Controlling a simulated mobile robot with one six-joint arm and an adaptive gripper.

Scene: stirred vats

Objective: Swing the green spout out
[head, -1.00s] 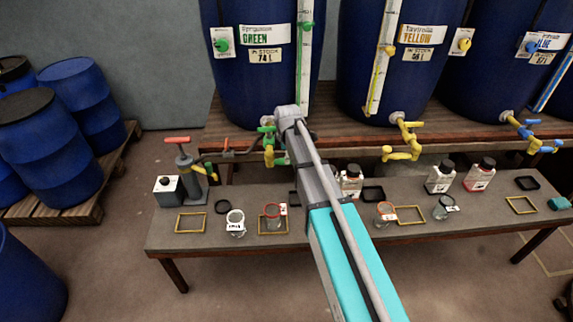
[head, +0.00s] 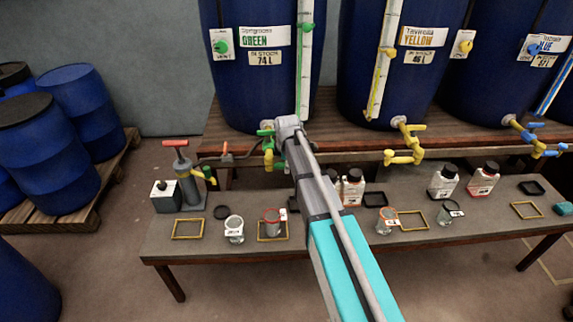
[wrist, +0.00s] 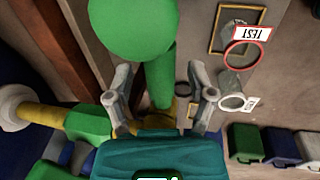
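The green tap (head: 266,131) is at the foot of the green-labelled vat (head: 255,85), with its green and yellow spout (head: 268,157) below, partly hidden by my arm in the head view. In the wrist view, a green upright piece with a rounded end (wrist: 160,65) stands between the two grey fingers of my gripper (wrist: 160,76). The fingers are apart, one on each side, with visible gaps. The green tap body (wrist: 90,123) and a yellow pipe (wrist: 38,115) are at the left.
The yellow tap (head: 403,140) and blue tap (head: 535,137) are to the right. A low bench (head: 330,235) below holds beakers, bottles, yellow frames and a pump (head: 187,180). Blue drums (head: 60,145) stand on a pallet at the left.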

